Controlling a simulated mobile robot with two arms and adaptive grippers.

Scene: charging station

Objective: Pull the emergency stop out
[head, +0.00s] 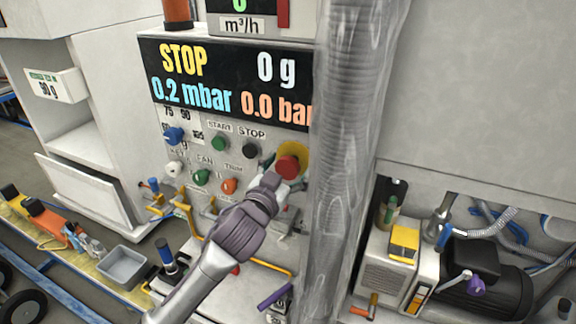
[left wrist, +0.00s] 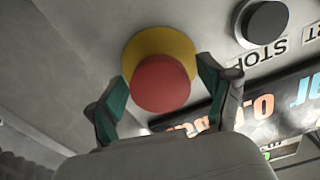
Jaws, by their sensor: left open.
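The emergency stop is a red mushroom button (head: 288,166) on a yellow round base, on the control panel (head: 155,130) below the black display. In the left wrist view the red button (left wrist: 160,84) sits in front of its yellow base (left wrist: 160,43). My left gripper (left wrist: 160,95) is open, with one green-padded finger on each side of the button. The right finger is close to the button's edge; I cannot tell whether it touches. In the head view my left gripper (head: 279,182) reaches the button from below. My right gripper is not in view.
A black STOP button (head: 249,150) and a green START button (head: 219,143) sit left of the emergency stop. A large clear ribbed hose (head: 350,130) runs vertically just to its right. Several knobs, levers and valves lie below the panel.

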